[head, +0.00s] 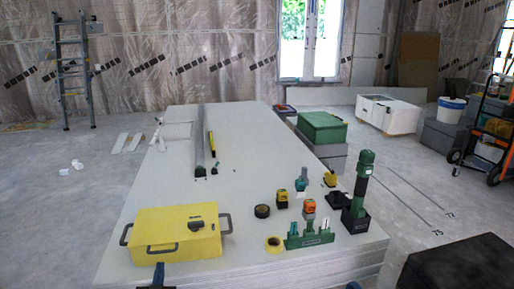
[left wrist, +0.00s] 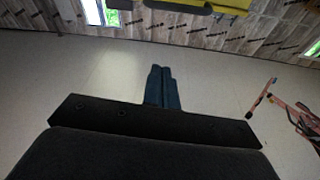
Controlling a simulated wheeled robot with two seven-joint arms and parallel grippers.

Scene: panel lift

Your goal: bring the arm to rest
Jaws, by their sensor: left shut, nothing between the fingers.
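My left gripper (head: 158,275) shows at the bottom edge of the head view, just in front of the yellow case (head: 176,232). In the left wrist view its two dark blue fingers (left wrist: 158,88) lie side by side, shut with nothing between them. The yellow case lies on the near left of the stack of pale panels (head: 160,180).
A metal rail (head: 200,140) lies farther back. A black box (head: 460,265) is at the lower right. A ladder (head: 73,70) stands back left.

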